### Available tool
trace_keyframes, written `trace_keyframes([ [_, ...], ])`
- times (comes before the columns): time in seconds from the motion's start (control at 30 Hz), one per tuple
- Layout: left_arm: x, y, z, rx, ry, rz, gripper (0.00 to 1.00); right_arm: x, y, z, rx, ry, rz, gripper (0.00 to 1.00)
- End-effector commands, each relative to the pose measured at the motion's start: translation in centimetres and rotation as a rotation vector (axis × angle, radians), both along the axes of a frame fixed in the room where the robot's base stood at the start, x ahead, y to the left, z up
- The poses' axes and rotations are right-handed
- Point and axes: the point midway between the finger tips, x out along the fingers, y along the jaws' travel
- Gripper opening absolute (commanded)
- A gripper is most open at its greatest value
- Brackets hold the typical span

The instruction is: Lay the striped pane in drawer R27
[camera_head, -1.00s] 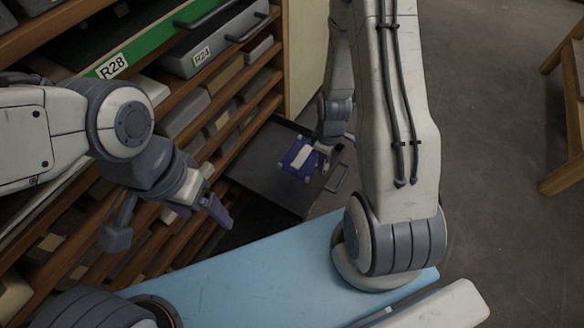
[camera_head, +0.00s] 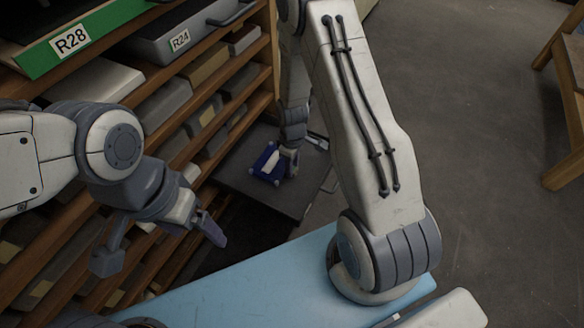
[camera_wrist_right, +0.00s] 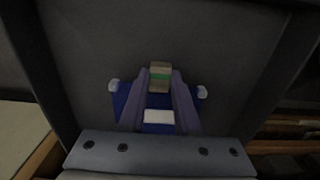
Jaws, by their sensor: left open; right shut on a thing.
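A blue pane (camera_head: 260,166) with pale corner pieces and a white patch is over the floor of an open dark grey drawer (camera_head: 290,203). I cannot tell whether it touches the floor. No number shows on this drawer. My right gripper (camera_head: 285,163) reaches down at the pane. In the right wrist view its purple fingers (camera_wrist_right: 160,98) are shut on a small beige and green striped piece (camera_wrist_right: 160,76), with the blue pane (camera_wrist_right: 122,103) around and below them. The fingers hide part of the pane. My left gripper (camera_head: 207,225) is open and empty, left of the drawer.
A wooden rack with several shelves and drawers fills the left. Drawer R28 (camera_head: 100,42), with a green front, and grey drawer R24 (camera_head: 165,45) are above. A light blue surface (camera_head: 260,285) lies in front. A wooden stand (camera_head: 562,140) is far right, with bare floor between.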

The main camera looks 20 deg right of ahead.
Motion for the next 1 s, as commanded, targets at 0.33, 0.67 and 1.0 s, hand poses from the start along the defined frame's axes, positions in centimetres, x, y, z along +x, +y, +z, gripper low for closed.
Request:
trace_keyframes([
  [0.33, 0.0, 0.0, 0.0, 0.000, 0.000, 0.000, 0.84, 0.0, 0.0, -0.2, 0.000, 0.000, 0.000, 0.62],
  [0.67, 0.0, 0.0, 0.2, 0.000, 0.000, 0.000, 0.84, 0.0, 0.0, 0.2, 0.000, -0.001, 0.000, 0.62],
  [1.0, 0.0, 0.0, 4.7, -0.001, -0.001, 0.000, 0.84, 0.1, 0.0, 6.9, -0.001, -0.004, 0.000, 0.62],
])
